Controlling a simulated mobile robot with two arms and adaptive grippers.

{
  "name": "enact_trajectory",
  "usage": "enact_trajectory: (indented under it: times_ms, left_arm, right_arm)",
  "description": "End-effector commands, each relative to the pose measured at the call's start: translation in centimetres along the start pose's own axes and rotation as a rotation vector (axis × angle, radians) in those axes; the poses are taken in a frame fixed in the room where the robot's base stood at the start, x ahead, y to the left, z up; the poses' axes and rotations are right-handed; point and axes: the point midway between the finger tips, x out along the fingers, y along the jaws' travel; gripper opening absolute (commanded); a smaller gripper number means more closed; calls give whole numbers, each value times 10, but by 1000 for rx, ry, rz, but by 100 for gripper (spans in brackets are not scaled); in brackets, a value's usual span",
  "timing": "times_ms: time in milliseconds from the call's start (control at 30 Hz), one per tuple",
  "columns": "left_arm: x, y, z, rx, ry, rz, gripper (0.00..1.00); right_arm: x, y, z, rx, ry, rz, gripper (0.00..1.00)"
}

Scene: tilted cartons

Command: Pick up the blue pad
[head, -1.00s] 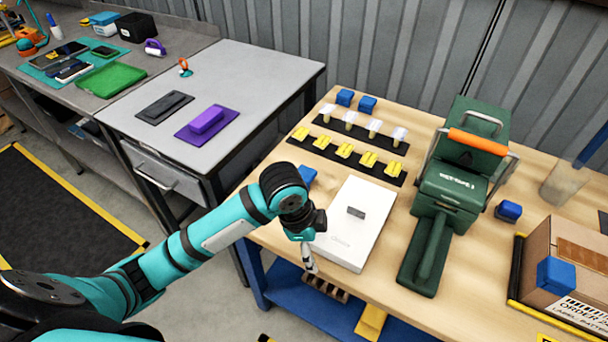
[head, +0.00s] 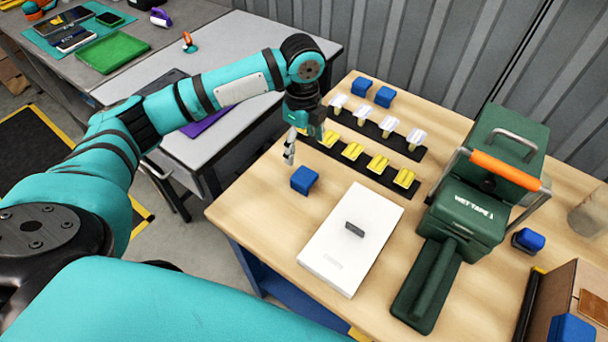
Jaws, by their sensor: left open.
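Several blue pads lie on the wooden table. One blue pad (head: 304,180) lies alone near the left edge, left of the white box. Two blue pads (head: 362,87) (head: 385,97) lie at the back. Another blue pad (head: 528,240) lies right of the green machine, and one blue pad (head: 570,328) is at the carton, cut by the picture's bottom edge. My left gripper (head: 289,154) is open and points down, just above and behind the lone left pad, apart from it in the picture. My right gripper is out of view.
A white box (head: 350,240) with a grey piece on top lies before that pad. Dark strips with yellow clips (head: 378,164) and pale-topped pieces (head: 390,126) lie behind. The green machine (head: 470,210) and carton (head: 584,285) stand right. Bare wood surrounds the left pad.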

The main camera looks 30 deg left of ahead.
Motion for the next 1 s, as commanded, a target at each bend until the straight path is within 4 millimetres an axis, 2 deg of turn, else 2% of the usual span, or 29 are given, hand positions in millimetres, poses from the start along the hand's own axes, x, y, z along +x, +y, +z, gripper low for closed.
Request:
enact_trajectory:
  times_ms: [33, 133, 300, 500, 567, 800, 1000]
  left_arm:
    - [11, 0, 0, -2, 0, 4, 80]
    - [32, 0, 0, -2, 0, 2, 80]
    - [60, 0, -1, -2, 0, 0, 80]
    - [73, 0, -1, -1, 0, -1, 80]
    - [78, 2, -2, -2, -1, 0, 80]
    - [114, 6, -5, -2, -1, 0, 80]
    - [123, 5, -5, -1, 0, -3, 80]
  right_arm:
    - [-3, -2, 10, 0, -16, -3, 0]
    - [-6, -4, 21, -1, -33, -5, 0]
    - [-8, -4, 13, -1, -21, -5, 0]
    - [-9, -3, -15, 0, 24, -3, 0]
    - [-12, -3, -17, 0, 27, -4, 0]
    - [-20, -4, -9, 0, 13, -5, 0]
    - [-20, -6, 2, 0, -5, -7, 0]
